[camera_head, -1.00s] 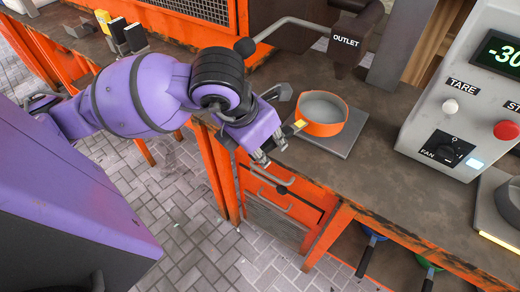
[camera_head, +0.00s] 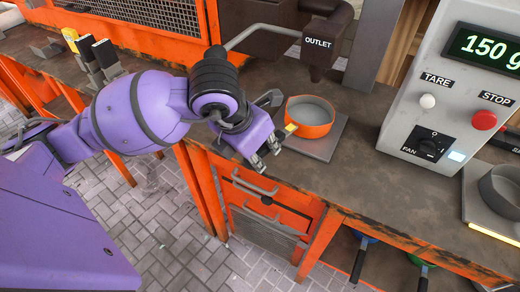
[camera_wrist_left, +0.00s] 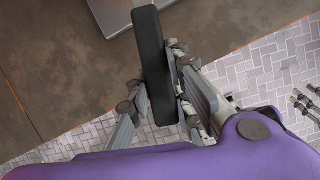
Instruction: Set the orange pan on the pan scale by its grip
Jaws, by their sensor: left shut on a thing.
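The orange pan (camera_head: 310,118) sits over the pan scale (camera_head: 322,148), a flat grey square plate on the workbench. It looks level and appears to rest on the plate. Its short yellow piece (camera_head: 291,128) points toward my left gripper (camera_head: 268,148). In the left wrist view, my left gripper (camera_wrist_left: 160,95) is shut on the pan's dark grip (camera_wrist_left: 152,48). The grey plate's corner (camera_wrist_left: 108,14) shows at the top of that view. The pan's bowl is out of that view. My right gripper is not in view.
A control box (camera_head: 455,80) with a display reading "150 g" stands right of the scale. A dark pan (camera_head: 503,188) is at the far right. The OUTLET spout (camera_head: 318,45) is behind the orange pan. The bench front edge lies under my left gripper.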

